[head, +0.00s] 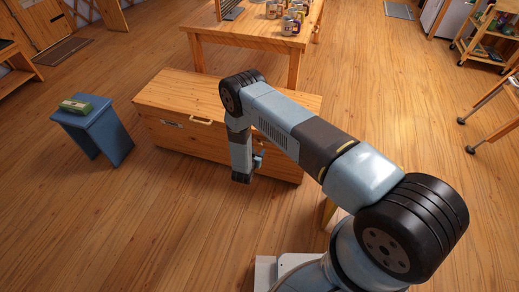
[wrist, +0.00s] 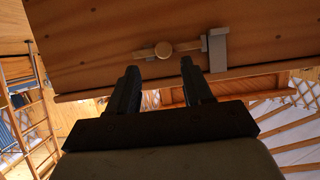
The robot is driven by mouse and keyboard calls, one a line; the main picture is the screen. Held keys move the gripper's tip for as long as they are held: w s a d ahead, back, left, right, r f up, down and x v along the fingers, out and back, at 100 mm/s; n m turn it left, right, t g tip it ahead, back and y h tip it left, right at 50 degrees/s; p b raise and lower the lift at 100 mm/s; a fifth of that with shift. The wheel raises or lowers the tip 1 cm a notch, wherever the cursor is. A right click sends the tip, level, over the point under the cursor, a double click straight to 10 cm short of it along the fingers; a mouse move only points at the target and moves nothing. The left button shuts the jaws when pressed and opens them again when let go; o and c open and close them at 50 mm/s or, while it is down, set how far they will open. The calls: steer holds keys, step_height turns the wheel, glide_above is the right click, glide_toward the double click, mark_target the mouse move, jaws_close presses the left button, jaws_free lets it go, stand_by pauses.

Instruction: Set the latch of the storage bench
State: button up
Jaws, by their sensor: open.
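The wooden storage bench (head: 170,95) stands in the middle of the head view, its lid down. In the wrist view its wood panel (wrist: 90,50) fills the top. The latch there is a pale bar with a round brass-coloured knob (wrist: 163,49). A grey bracket (wrist: 217,52) sits at the bar's right end; I cannot tell whether the bar is inside it. My gripper (wrist: 158,67) is open and empty, its two fingertips just below the knob in the picture, one to each side. In the head view my gripper (head: 245,177) is at the bench front, and my arm hides the latch.
A wheeled cart (head: 488,45) stands far right. The floor in front left is clear.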

steer(key=v, duration=0.7)
steer(key=shift+s, duration=0.25)
steer(key=shift+a+r, duration=0.1)
steer(key=shift+a, duration=0.05)
